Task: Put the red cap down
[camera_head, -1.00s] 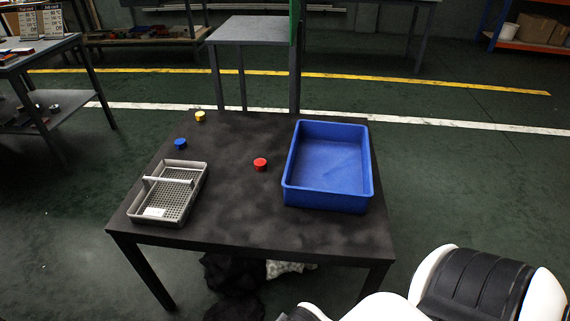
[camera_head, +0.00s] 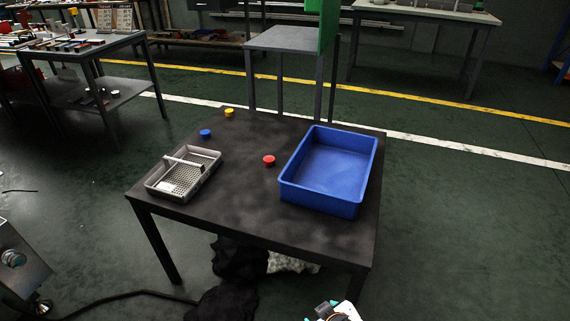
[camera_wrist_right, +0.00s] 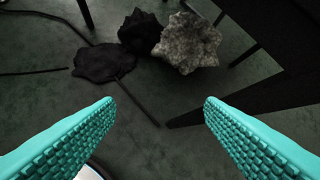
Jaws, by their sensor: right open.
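The red cap (camera_head: 269,161) stands on the dark table (camera_head: 240,225), just left of the blue bin (camera_head: 322,208). A blue cap (camera_head: 205,133) and a yellow cap (camera_head: 229,113) stand on the table's far left part. A grey perforated basket (camera_head: 206,181) with a handle bar sits at the table's left front. My right gripper (camera_wrist_right: 158,100) is open and empty in the right wrist view, its teal fingers wide apart above the floor. A small part of it may show at the bottom of the head view. My left gripper is not in view.
Dark and grey crumpled pieces (camera_wrist_right: 187,43) lie on the floor under the table. A smaller grey table (camera_head: 285,39) stands behind. A shelf table (camera_head: 85,46) stands at the left. The table's middle front is clear.

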